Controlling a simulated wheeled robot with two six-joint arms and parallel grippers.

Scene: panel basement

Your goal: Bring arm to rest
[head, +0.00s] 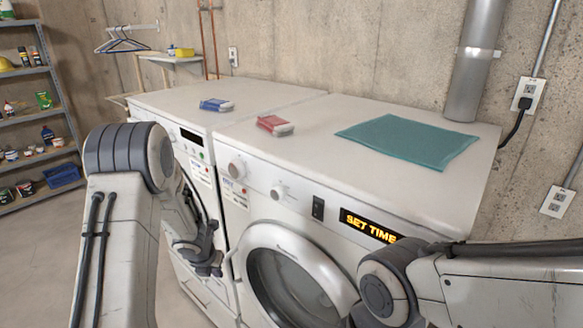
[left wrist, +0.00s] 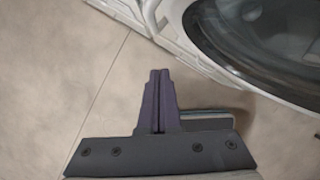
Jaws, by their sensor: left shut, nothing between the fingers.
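My left arm comes in from the left of the head view and bends down in front of the machines. Its left gripper (head: 212,266) is in front of the washer fronts, low down. In the left wrist view the left gripper (left wrist: 158,76) has its two fingers together, empty, above the floor tiles (left wrist: 60,60). My right arm comes in from the right edge and its elbow is near the right machine's front. The right gripper is not in view.
Two white machines stand side by side; the right one has a round door (head: 292,278) and a lit display (head: 370,225). On top lie a blue pack (head: 216,105), a red pack (head: 275,125) and a teal cloth (head: 408,142). A shelf rack (head: 30,118) stands left.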

